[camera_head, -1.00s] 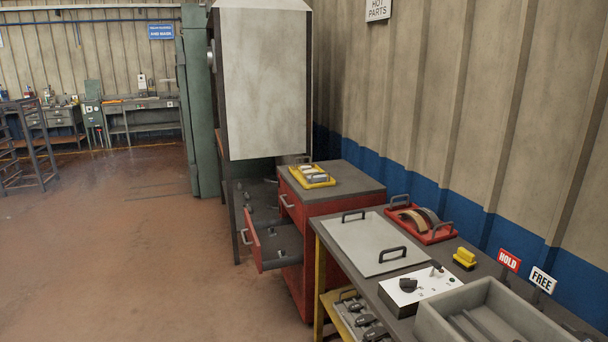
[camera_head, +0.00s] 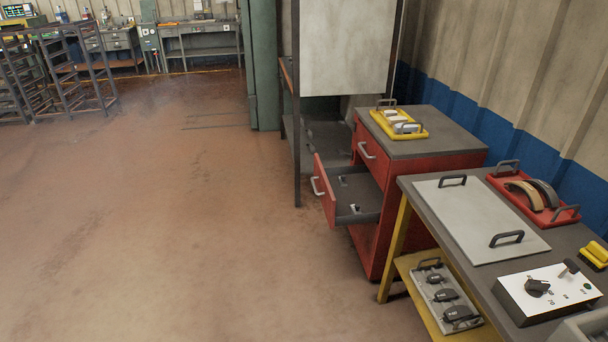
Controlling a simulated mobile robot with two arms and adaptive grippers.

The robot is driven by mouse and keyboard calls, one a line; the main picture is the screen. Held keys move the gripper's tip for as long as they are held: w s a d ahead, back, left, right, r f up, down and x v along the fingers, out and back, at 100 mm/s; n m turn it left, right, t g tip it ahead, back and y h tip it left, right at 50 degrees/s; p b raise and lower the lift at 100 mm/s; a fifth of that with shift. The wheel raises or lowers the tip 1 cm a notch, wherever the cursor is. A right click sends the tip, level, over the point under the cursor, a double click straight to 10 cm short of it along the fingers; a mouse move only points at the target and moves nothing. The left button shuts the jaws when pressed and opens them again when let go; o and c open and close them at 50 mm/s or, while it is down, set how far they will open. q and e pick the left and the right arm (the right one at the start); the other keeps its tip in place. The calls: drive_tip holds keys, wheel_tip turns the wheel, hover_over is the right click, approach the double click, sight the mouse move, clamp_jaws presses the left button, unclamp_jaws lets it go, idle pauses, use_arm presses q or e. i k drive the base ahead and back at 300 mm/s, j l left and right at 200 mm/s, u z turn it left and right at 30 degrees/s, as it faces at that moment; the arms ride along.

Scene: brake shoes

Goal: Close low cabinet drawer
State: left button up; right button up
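A low red cabinet (camera_head: 400,200) with a dark grey top stands right of the middle. Its lower drawer (camera_head: 325,190) is pulled open toward the left. The drawer has a red front with a light bar handle (camera_head: 317,187), and a few small dark parts lie inside. The upper drawer (camera_head: 370,152) is shut and has its own handle. Neither of my grippers shows in the view.
A workbench (camera_head: 410,190) stands in front of the cabinet at the right, with a grey plate, a red tray (camera_head: 548,205) and a white control box (camera_head: 548,290). A yellow tray (camera_head: 376,120) sits on the cabinet. The floor (camera_head: 180,230) left of the drawer is clear.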

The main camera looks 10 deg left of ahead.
sight(362, 189)
drive_tip(key=i+j, duration=0.4)
drive_tip(key=i, duration=0.8)
drive_tip(key=i+z, duration=0.15)
drive_tip(key=z, duration=0.2)
drive_tip(key=i+j+z, duration=0.15)
drive_tip(key=z, duration=0.25)
drive_tip(key=i+j+z, duration=0.1)
drive_tip(key=z, duration=0.25)
